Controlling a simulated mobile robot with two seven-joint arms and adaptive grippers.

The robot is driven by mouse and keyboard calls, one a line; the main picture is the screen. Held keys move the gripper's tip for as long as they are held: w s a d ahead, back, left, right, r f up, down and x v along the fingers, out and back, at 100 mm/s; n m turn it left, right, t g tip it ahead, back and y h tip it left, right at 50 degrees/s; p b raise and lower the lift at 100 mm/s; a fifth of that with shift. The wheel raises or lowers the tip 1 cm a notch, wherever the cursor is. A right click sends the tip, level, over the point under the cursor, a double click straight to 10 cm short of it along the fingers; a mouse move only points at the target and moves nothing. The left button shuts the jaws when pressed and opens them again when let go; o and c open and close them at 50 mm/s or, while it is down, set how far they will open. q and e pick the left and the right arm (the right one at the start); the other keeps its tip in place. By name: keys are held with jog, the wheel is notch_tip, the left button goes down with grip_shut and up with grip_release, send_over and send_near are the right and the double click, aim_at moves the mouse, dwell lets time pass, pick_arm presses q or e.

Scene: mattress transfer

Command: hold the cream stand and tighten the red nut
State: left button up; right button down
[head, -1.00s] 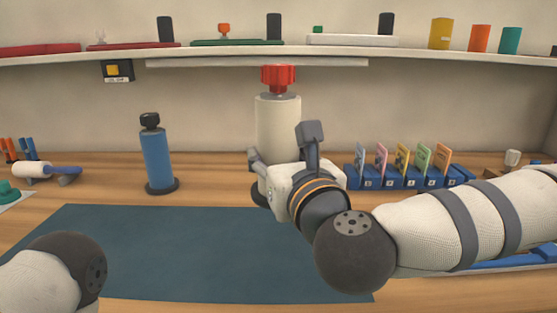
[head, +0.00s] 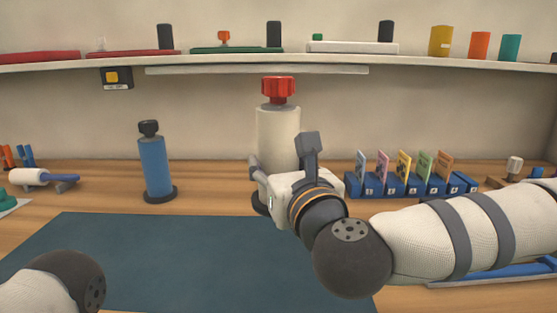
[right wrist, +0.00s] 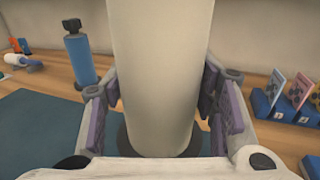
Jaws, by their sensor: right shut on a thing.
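The cream stand (head: 277,130) stands upright at the back of the table, on a dark round base. The red nut (head: 278,89) sits on its top. My right gripper (head: 283,172) is shut on the cream stand's lower part. In the right wrist view the cream stand (right wrist: 160,75) fills the middle, with a purple-padded finger on each side. The nut is outside that view. My left arm shows only as a dark joint and pale link at the lower left of the head view; its gripper is out of frame.
A blue stand (head: 155,165) with a black knob stands to the left. A blue rack (head: 405,186) with several coloured cards is to the right. A dark mat (head: 170,260) lies clear in front. A shelf (head: 110,66) with coloured items runs above the table.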

pick_arm(q)
jog(key=shift+s+f+b, duration=0.3)
jog(key=shift+s+f, duration=0.05)
pick_arm(e)
jog(key=shift+f, duration=0.75)
pick_arm(q)
jog(key=shift+s+f, duration=0.15)
pick_arm(e)
jog(key=shift+f, duration=0.35)
pick_arm(q)
jog(key=shift+s+f+g+b, duration=0.5)
jog(key=shift+s+f+b, duration=0.45)
jog(key=shift+f+b, duration=0.1)
pick_arm(e)
jog(key=shift+f, duration=2.3)
pick_arm(q)
jog(key=shift+s+f, duration=0.15)
pick_arm(e)
jog(key=shift+f, duration=0.35)
pick_arm(q)
jog(key=shift+s+f+g+b, duration=0.3)
jog(key=shift+s+f+b, duration=0.5)
jog(key=shift+f+b, duration=0.25)
pick_arm(e)
jog(key=shift+f, duration=1.95)
pick_arm(q)
jog(key=shift+s, duration=0.2)
pick_arm(e)
jog(key=shift+s+f, duration=0.15)
